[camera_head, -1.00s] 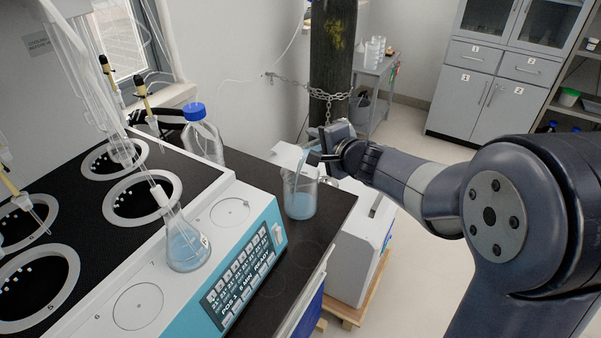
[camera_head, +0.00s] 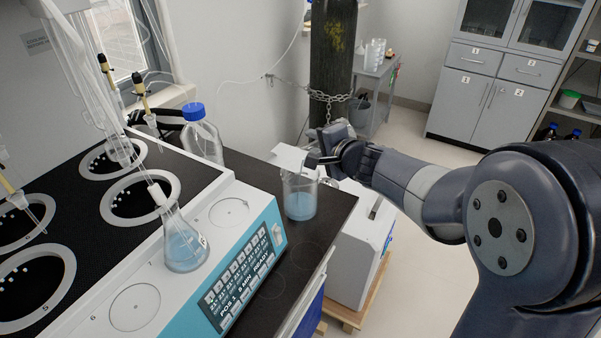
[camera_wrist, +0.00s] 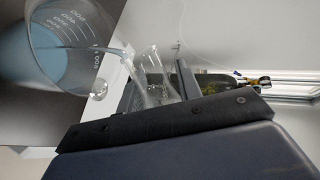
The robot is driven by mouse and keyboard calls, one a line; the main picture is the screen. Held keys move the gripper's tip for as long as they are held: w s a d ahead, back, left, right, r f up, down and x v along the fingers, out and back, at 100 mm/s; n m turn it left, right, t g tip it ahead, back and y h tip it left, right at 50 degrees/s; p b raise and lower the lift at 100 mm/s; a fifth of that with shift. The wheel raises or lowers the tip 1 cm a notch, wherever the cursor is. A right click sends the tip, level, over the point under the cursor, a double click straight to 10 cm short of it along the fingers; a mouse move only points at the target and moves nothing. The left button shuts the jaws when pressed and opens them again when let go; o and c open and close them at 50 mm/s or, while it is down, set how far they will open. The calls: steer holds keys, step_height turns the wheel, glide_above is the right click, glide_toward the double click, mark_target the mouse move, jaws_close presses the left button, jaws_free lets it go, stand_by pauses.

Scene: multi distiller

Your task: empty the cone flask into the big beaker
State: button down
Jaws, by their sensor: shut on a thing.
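My gripper (camera_head: 320,158) is above the right side of the big beaker. It is shut on a clear cone flask (camera_wrist: 152,75), tilted with its mouth at the beaker's rim in the wrist view, where the gripper's fingers (camera_wrist: 158,88) sit around it. The held flask looks clear, with no blue liquid visible in it. In the head view it is small and hard to make out. The big beaker (camera_head: 300,200) stands upright on the black bench, partly filled with pale blue liquid; its graduated wall shows in the wrist view (camera_wrist: 80,30).
Another cone flask (camera_head: 184,250) with blue liquid stands on the distiller (camera_head: 250,262), under a glass tube. A blue-capped bottle (camera_head: 203,140) stands behind. A gas cylinder (camera_head: 333,60) is chained at the wall. The bench edge lies just right of the beaker.

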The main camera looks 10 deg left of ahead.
steer(key=r+p, duration=0.1)
steer(key=p, duration=0.1)
steer(key=m+p, duration=0.1)
steer(key=p, duration=0.1)
steer(key=shift+w+d+r, duration=0.15)
steer(key=shift+d+r, duration=0.05)
steer(key=shift+r, duration=0.2)
steer(key=shift+d+f+m+y+p, duration=0.2)
steer(key=shift+m+y+p, duration=0.2)
steer(key=shift+p, duration=0.35)
steer(key=shift+w+a+f, duration=0.1)
steer(key=shift+f, duration=0.35)
steer(key=shift+m, duration=0.3)
